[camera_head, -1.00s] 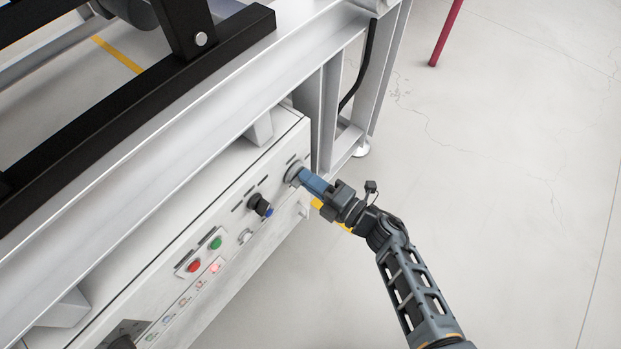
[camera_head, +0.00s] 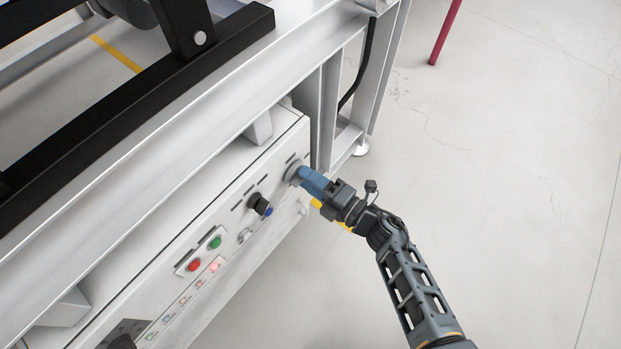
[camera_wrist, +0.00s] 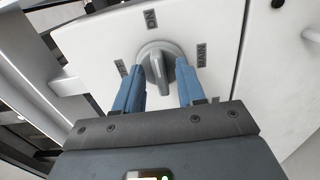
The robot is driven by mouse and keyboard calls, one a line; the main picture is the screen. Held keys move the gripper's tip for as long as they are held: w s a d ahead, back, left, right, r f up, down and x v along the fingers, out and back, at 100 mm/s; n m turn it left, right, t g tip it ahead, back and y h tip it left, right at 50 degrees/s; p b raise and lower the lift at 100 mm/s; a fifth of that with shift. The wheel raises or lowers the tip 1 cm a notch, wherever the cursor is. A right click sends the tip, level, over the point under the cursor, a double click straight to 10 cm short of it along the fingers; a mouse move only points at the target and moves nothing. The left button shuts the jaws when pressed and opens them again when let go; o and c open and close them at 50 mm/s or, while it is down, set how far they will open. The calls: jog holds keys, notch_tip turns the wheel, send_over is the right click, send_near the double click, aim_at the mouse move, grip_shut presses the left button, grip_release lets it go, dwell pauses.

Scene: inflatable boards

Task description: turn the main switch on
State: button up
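The main switch is a grey rotary knob (camera_wrist: 160,66) on a white panel, with a raised grip bar running up and down in the wrist view. An "ON" label (camera_wrist: 151,18) is above it, a "MAIN" label (camera_wrist: 201,55) to its right and a small unreadable label to its left. My gripper (camera_wrist: 160,75) is open, with one blue finger on each side of the knob. Gaps show between the fingers and the grip bar. In the head view my gripper (camera_head: 303,176) reaches the panel's right end, and its fingers partly cover the switch (camera_head: 291,172).
On the same panel (camera_head: 225,291), left of the switch, are a black knob (camera_head: 259,204), a green button (camera_head: 215,242), a red button (camera_head: 194,265) and several small lights. A metal frame (camera_head: 190,115) runs above the panel.

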jog(key=p+v, duration=0.1)
jog(key=v, duration=0.6)
jog(key=shift+s+d+p, duration=0.2)
jog(key=shift+d+p, duration=0.05)
jog(key=shift+p, duration=0.05)
jog(key=s+d+r+m+t+h, duration=0.2)
jog(key=s+d+r+m+h, duration=0.25)
jog(key=s+r+m, duration=0.45)
jog(key=s+d+r+m+t+h, duration=0.2)
jog(key=s+d+r+m+h, duration=0.25)
jog(key=s+m, duration=0.4)
jog(key=s+d+r+m+t+h, duration=0.1)
jog(key=s+d+r+m+h, duration=0.4)
jog(key=s, duration=0.6)
jog(key=s+r+m+p, duration=0.2)
jog(key=r+p, duration=0.6)
jog(key=r, duration=0.4)
jog(key=s+d+r+m+g+p, duration=0.1)
jog(key=s+r+m+p, duration=0.1)
jog(key=r+p, duration=0.7)
notch_tip(320, 180, up, 5)
jog(key=shift+d+f+m, duration=0.15)
jog(key=shift+d+m, duration=0.2)
jog(key=shift+m, duration=0.5)
